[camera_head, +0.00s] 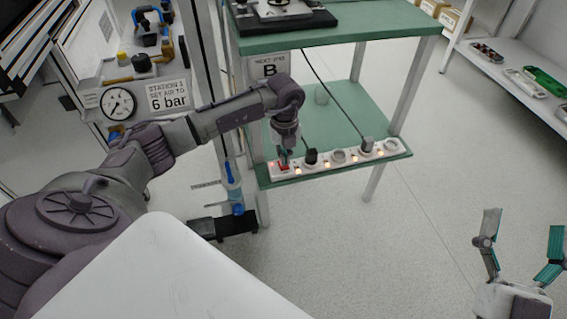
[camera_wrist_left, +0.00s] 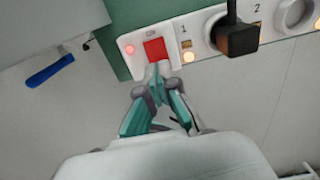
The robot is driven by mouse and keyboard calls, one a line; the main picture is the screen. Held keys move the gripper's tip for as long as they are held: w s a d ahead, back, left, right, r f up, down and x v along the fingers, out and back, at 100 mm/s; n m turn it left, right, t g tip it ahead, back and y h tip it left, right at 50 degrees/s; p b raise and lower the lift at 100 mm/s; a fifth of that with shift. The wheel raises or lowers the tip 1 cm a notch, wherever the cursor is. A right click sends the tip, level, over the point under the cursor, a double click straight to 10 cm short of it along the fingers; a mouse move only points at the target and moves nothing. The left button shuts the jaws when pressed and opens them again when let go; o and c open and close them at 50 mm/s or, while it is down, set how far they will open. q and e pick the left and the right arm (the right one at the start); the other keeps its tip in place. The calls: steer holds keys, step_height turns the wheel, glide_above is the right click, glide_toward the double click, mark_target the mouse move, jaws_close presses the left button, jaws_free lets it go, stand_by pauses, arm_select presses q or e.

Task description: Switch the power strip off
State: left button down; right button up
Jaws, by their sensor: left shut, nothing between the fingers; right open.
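The white power strip (camera_head: 343,157) lies along the front edge of the green lower shelf. In the left wrist view its left end (camera_wrist_left: 183,75) shows a red square switch (camera_wrist_left: 155,49), a lit red lamp (camera_wrist_left: 129,49) and a lit orange lamp (camera_wrist_left: 189,57) by socket 1. My left gripper (camera_wrist_left: 160,71) is shut and empty, its fingertips at the lower edge of the red switch; whether they touch it I cannot tell. In the head view the left gripper (camera_head: 284,158) points down at the strip's left end. My right gripper (camera_head: 522,238) is open and empty at the lower right.
A black plug (camera_head: 311,156) sits in socket 1, and another plug with a cable (camera_head: 367,145) sits further right. Several orange lamps glow along the strip. The shelf post stands beside my left arm. The green upper shelf (camera_head: 350,29) overhangs behind. The floor in front is clear.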

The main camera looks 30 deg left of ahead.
arm_select(q)
steer(key=shift+f+b, duration=0.35)
steer(key=shift+f, duration=0.25)
arm_select(e)
steer(key=shift+s+r+t, duration=0.35)
steer(key=shift+r+t, duration=0.1)
steer(key=shift+r, duration=0.1)
steer(key=shift+s+r+t, duration=0.35)
steer(key=shift+r+t, duration=0.1)
steer(key=shift+r, duration=0.1)
stand_by(0.4)
arm_select(q)
steer(key=shift+s+f+b, duration=0.1)
steer(key=shift+f+b, duration=0.2)
steer(key=shift+f, duration=0.35)
arm_select(e)
steer(key=shift+s+d+r+t+y, duration=0.2)
steer(key=shift+s+r+t+y, duration=0.5)
steer(key=shift+s+r+t, duration=0.35)
steer(key=shift+g, duration=0.25)
